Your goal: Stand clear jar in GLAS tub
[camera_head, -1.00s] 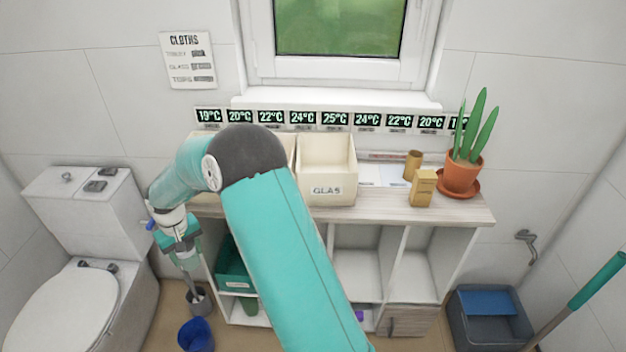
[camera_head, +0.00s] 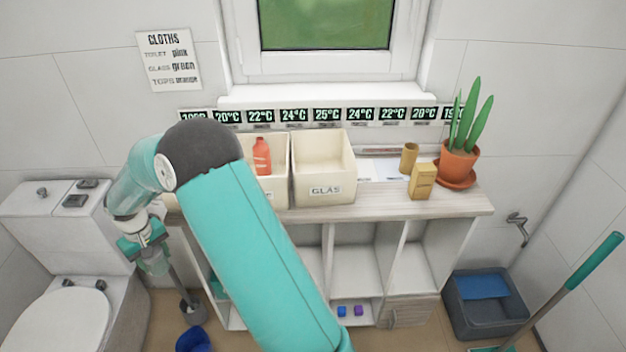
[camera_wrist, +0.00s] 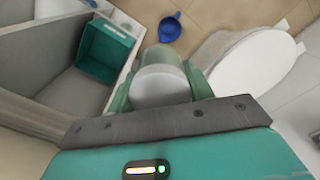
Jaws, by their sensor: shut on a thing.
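My gripper (camera_head: 147,243) is at the left of the cart, in front of the toilet, and below the cart top. In the wrist view my gripper (camera_wrist: 160,92) is shut on a pale, rounded clear jar (camera_wrist: 161,84), with a finger on each side. In the head view the jar (camera_head: 153,263) shows only as a small greenish shape under the gripper. The GLAS tub (camera_head: 325,190) is a cream open box on the cart top, right of my arm. Its visible inside looks empty.
A second cream tub (camera_head: 279,178) with a red bottle (camera_head: 262,157) stands left of the GLAS tub. A tan box (camera_head: 423,182), a brown cup (camera_head: 409,158) and a potted plant (camera_head: 461,162) stand to the right. A green bin (camera_wrist: 105,52) sits in the cart's lower shelf.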

